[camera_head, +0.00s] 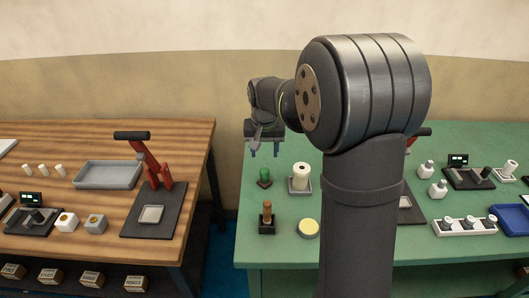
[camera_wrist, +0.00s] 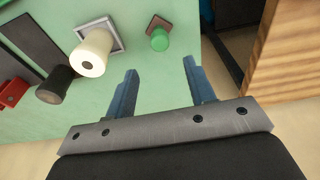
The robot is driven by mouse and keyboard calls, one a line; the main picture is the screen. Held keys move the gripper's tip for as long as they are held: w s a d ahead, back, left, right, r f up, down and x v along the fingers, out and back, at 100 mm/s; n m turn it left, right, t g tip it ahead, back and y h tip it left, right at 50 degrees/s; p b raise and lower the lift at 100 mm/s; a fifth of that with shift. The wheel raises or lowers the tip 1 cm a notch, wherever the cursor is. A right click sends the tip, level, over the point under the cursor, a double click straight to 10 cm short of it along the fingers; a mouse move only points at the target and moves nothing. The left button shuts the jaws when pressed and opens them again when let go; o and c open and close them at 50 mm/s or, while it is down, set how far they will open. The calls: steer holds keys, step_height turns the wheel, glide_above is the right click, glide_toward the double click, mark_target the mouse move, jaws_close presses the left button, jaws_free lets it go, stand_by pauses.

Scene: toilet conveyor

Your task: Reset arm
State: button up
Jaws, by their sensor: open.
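My gripper (camera_head: 264,152) hangs at the back edge of the green table (camera_head: 280,248), at its left side. Its two blue fingers are apart with nothing between them, which also shows in the wrist view (camera_wrist: 162,92). In the head view a green knobbed piece (camera_head: 264,176) and a white roll on a square tray (camera_head: 300,178) stand nearer than the gripper. In the wrist view the white roll (camera_wrist: 92,52) and the green piece (camera_wrist: 160,40) lie beyond the fingertips, apart from them. My arm hides the middle of the green table.
A wooden table (camera_head: 80,230) stands to the left, with a grey tray (camera_head: 108,174) and a red lever press (camera_head: 154,165). A gap separates the tables. A brown-handled stamp (camera_head: 267,216) and a yellow-topped round tin (camera_head: 308,228) stand near the green table's front. A blue tray (camera_head: 510,220) lies right.

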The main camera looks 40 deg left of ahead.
mark_target(265, 169)
steer(key=f, duration=0.4)
steer(key=w+f, duration=0.1)
steer(key=f, duration=0.3)
steer(key=a+f, duration=0.1)
steer(key=f, duration=0.3)
steer(key=shift+w+a+f, duration=0.1)
steer(key=shift+w+f, duration=0.05)
steer(key=shift+f, duration=0.1)
step_height(265, 169, up, 3)
steer(key=shift+r, duration=0.6)
